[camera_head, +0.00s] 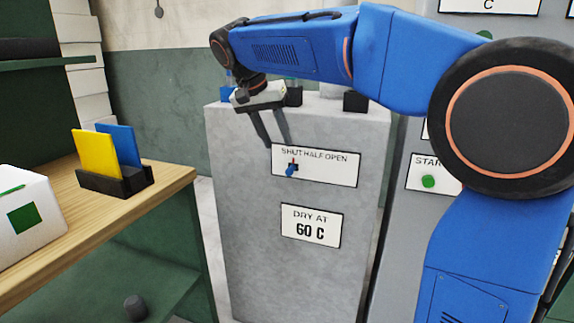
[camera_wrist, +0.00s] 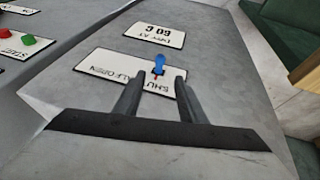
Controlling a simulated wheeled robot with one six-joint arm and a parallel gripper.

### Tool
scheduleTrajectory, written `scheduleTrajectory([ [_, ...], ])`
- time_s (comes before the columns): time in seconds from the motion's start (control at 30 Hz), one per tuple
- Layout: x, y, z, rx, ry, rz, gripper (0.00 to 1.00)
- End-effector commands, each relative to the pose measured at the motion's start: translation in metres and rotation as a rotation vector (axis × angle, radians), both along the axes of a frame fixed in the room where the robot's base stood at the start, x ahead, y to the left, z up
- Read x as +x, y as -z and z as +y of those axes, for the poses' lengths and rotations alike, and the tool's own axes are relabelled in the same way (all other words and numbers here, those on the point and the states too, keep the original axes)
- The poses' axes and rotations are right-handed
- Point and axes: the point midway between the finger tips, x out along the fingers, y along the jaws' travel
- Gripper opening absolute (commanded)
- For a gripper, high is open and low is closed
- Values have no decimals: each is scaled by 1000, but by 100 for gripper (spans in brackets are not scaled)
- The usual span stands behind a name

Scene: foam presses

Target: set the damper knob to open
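The damper knob is a small blue lever (camera_head: 291,171) on a white plate (camera_head: 335,172) on the front of a grey cabinet. The plate reads SHUT, HALF, OPEN from left to right. The knob sits below the word SHUT, with a small red mark near it. My gripper (camera_head: 278,146) is open above and in front of the plate's left end. In the wrist view the plate (camera_wrist: 103,66) appears upside down. The blue knob (camera_wrist: 160,62) lies between and just beyond the two fingertips of my gripper (camera_wrist: 159,77), apparently not held.
A plate reading DRY AT 60 C (camera_head: 311,226) is below the knob plate. To the right is a green button (camera_head: 428,181) on another machine. A wooden bench (camera_head: 178,180) at left carries a white box (camera_head: 28,215) and a dark holder (camera_head: 115,183) with yellow and blue cards.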

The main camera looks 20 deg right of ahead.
Motion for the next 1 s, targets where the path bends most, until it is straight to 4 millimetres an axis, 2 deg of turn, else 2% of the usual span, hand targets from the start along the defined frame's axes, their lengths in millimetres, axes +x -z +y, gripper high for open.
scheduleTrajectory([
  [0.3,11,52,-22,-1,1,2,37],
  [0.5,17,77,-32,-1,0,0,37],
  [0.7,20,90,-37,0,0,0,37],
  [1.0,21,92,-38,1,0,0,37],
])
